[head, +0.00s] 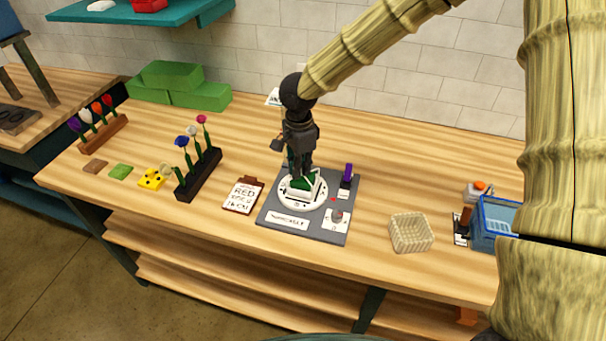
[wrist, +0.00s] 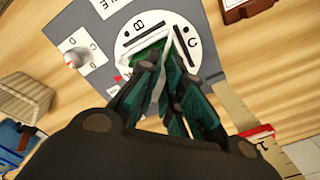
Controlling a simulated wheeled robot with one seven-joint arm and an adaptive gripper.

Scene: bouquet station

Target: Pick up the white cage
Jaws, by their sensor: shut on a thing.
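A small white cage (head: 314,192) with a green block inside stands on the round white dial (head: 288,200) of the grey board. In the wrist view the cage (wrist: 166,46) shows only as a pale edge beside the green; my fingers hide most of it. My gripper (head: 302,172) points down over the dial with its dark green fingers closed on the cage. The fingers also fill the middle of the wrist view (wrist: 164,68). The cage seems to rest on the dial; I cannot tell if there is a gap under it.
The grey board (head: 268,213) carries a knob (head: 337,215) and a purple-topped post (head: 347,172). A cream basket (head: 411,234) and a blue crate (head: 492,222) stand to the right. A clipboard (head: 243,195) and a flower rack (head: 200,177) stand to the left. The table's front strip is clear.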

